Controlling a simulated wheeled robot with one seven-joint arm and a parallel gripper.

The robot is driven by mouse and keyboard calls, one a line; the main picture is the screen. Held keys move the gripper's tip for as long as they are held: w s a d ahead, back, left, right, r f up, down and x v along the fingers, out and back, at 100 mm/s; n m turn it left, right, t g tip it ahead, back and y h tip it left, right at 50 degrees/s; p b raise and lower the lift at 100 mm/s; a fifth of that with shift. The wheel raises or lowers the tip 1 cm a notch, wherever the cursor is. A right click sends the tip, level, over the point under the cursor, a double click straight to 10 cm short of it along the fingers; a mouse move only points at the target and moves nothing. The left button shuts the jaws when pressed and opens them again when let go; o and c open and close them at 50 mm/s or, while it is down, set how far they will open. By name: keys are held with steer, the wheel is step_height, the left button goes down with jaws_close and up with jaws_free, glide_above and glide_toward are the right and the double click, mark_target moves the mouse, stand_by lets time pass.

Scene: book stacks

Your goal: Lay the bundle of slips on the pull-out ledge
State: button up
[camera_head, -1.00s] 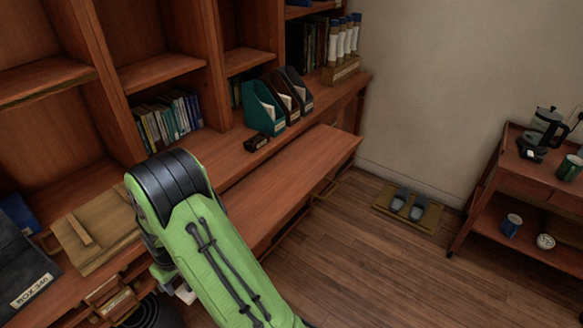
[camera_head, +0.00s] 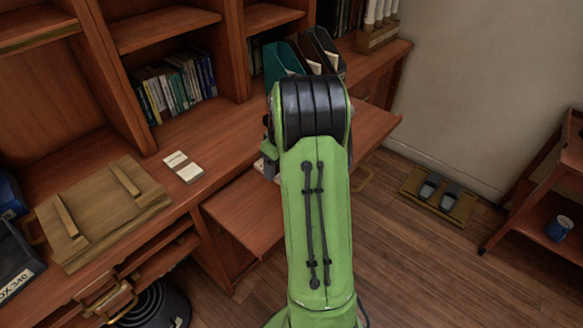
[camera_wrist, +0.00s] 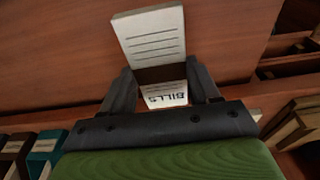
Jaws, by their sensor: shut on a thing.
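My gripper (camera_wrist: 160,76) is shut on a bundle of slips (camera_wrist: 152,37) in the wrist view. The bundle is white with ruled lines, a dark band and the word BILLS. The pull-out ledge (camera_head: 243,214) is a reddish wooden board at the front of the desk, partly behind my arm. In the wrist view the bundle is seen against reddish wood; I cannot tell whether it touches it.
A second banded white bundle (camera_head: 183,167) lies on the desk beside a tan board (camera_head: 98,215). Magazine files (camera_head: 284,62) stand at the back. The visible ledge part is bare.

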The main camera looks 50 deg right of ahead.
mark_target(278, 189)
step_height(278, 189, down, 7)
steer(key=shift+w+b, duration=0.1)
steer(key=shift+b, duration=0.95)
steer(key=shift+f, duration=0.2)
steer(key=o, duration=1.1)
steer(key=shift+c, duration=0.2)
